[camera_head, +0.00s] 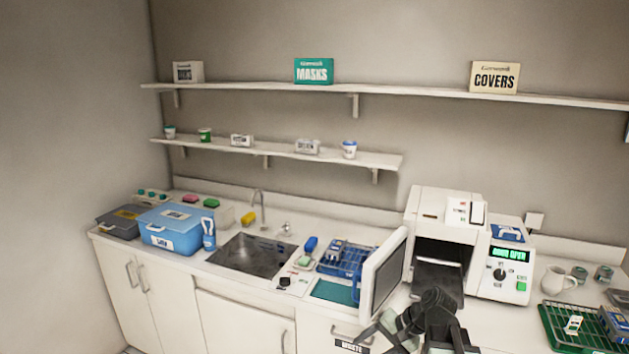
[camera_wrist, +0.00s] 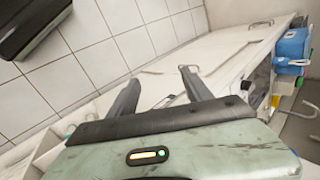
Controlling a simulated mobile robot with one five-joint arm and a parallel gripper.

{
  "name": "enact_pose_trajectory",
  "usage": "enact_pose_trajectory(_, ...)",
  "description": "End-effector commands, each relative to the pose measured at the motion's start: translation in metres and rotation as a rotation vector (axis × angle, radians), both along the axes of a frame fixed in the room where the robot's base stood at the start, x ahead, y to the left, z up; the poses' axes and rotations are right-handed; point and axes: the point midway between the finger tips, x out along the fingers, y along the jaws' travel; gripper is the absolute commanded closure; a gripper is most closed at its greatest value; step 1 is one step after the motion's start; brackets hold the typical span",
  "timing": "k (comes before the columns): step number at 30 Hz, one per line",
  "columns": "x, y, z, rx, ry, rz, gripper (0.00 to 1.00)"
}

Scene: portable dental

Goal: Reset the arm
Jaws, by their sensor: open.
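My gripper (camera_wrist: 160,88) is open and empty in the wrist view, its two dark fingers spread apart. The floor tiles and the white cabinet fronts lie beyond them. In the head view my gripper (camera_head: 372,335) is at the bottom, in front of the counter edge near the waste label. My dark arm folds up beside it, in front of the open sterilizer (camera_head: 447,215). The arm hides part of the counter front.
The sterilizer's door (camera_head: 383,272) stands open toward the left, close to my arm. A sink (camera_head: 252,256), a blue box (camera_head: 172,230) and a blue rack (camera_head: 345,257) are to the left. A green tray (camera_head: 572,330) and a white jug (camera_head: 556,281) are to the right.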

Motion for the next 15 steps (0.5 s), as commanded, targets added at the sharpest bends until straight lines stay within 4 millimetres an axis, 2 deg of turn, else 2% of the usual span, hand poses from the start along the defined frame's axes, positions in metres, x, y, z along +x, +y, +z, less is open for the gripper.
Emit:
enact_pose_trajectory(1,-0.010,0.023,-0.008,-0.061,0.008,0.074,0.42)
enact_pose_trajectory(3,-0.024,0.044,-0.020,-0.162,0.013,0.176,0.42)
enact_pose_trajectory(6,-0.043,0.053,-0.036,-0.334,0.018,0.314,0.42)
enact_pose_trajectory(8,-0.051,0.040,-0.041,-0.429,0.025,0.366,0.42)
enact_pose_trajectory(9,-0.054,0.026,-0.044,-0.485,0.033,0.386,0.42)
enact_pose_trajectory(12,-0.059,-0.001,-0.047,-0.592,0.048,0.433,0.42)
enact_pose_trajectory(15,-0.062,-0.011,-0.047,-0.650,0.055,0.482,0.42)
